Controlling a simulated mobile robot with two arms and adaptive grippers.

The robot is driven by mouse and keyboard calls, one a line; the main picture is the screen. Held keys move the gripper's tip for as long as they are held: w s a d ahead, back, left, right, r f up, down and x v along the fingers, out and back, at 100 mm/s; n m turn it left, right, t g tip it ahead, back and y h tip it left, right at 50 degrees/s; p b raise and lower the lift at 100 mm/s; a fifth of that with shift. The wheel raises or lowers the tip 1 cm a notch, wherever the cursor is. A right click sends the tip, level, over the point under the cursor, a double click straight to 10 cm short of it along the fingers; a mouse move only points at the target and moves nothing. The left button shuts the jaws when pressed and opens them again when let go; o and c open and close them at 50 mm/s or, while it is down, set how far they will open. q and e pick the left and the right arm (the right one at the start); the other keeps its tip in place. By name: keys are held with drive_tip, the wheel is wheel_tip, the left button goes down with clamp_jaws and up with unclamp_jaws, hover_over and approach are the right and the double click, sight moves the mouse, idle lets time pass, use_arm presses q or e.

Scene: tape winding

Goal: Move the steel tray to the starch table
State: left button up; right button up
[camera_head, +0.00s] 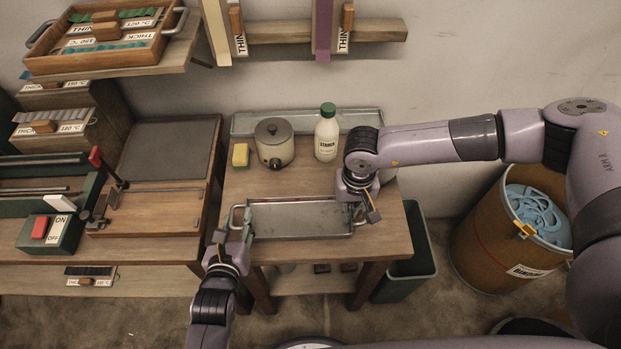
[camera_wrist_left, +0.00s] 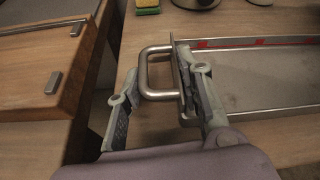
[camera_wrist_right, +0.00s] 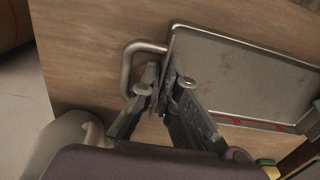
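The steel tray (camera_head: 300,218), shallow with a handle at each end, lies on the wooden starch table (camera_head: 256,186) near its front edge. My left gripper (camera_head: 236,236) is at the tray's left handle. In the left wrist view its fingers (camera_wrist_left: 160,100) are spread apart, one outside the handle (camera_wrist_left: 146,72) and one over the tray's end. My right gripper (camera_head: 362,207) is at the right end. In the right wrist view its fingers (camera_wrist_right: 161,82) are close together on the tray's end wall beside the handle (camera_wrist_right: 126,66).
A white starch bottle (camera_head: 326,138), a lidded pot (camera_head: 273,148) and a yellow-green sponge (camera_head: 240,155) stand behind the tray. A long grey trough (camera_head: 360,118) lies at the back. A green bin (camera_head: 412,262) and a brown drum (camera_head: 490,245) stand to the right.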

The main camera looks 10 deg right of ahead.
use_arm(q)
drive_tip(key=o, duration=0.4)
use_arm(e)
drive_tip(key=o, duration=0.5)
use_arm(q)
drive_tip(key=shift+o, duration=0.2)
drive_tip(key=shift+r, duration=0.1)
use_arm(e)
drive_tip(key=shift+r, duration=0.1)
